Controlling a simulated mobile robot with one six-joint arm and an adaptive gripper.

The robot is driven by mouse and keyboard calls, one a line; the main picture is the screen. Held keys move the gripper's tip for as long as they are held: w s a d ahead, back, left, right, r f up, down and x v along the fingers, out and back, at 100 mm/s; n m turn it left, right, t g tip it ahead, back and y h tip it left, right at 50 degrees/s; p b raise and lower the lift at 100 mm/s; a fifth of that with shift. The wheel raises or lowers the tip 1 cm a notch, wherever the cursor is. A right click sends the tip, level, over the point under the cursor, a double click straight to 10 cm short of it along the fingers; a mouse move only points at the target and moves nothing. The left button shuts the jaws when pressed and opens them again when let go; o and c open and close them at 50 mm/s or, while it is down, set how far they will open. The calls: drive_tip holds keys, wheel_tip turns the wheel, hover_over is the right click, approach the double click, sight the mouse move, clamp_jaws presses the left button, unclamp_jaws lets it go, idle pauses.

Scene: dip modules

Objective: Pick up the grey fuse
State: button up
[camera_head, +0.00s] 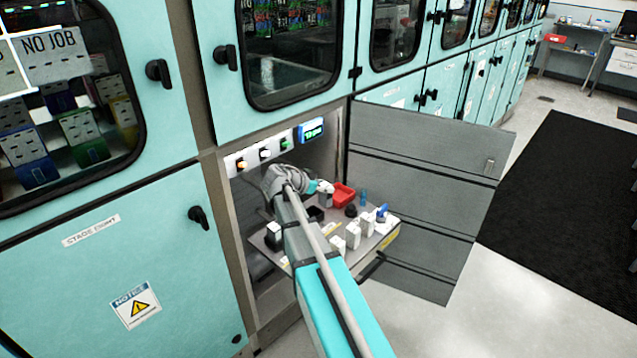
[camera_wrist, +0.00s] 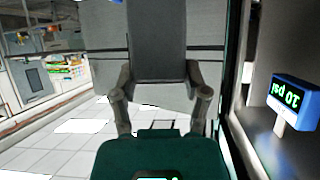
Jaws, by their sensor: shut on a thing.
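The grey fuse (camera_wrist: 158,38) shows in the wrist view as a tall grey block between the two fingers. My gripper (camera_wrist: 158,76) is shut on it, with one finger on each side. In the head view, my gripper (camera_head: 322,187) is inside the open cabinet bay, above the pull-out shelf (camera_head: 388,240). The held fuse is too small in the head view to make out clearly, and my arm hides part of the shelf.
A red bin (camera_head: 344,193), several white blocks (camera_head: 353,236) and a blue item (camera_head: 382,211) stand on the shelf. A button panel (camera_head: 265,152) and a lit display (camera_head: 311,130) are behind. The open grey door (camera_head: 430,165) bounds the right side.

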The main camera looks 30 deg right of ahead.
drive_tip(key=s+d+r+p, duration=0.2)
drive_tip(key=s+r, duration=0.1)
drive_tip(key=s, duration=0.5)
drive_tip(key=shift+r+p, duration=0.3)
drive_tip(key=shift+p, duration=0.1)
drive_tip(key=shift+d, duration=0.1)
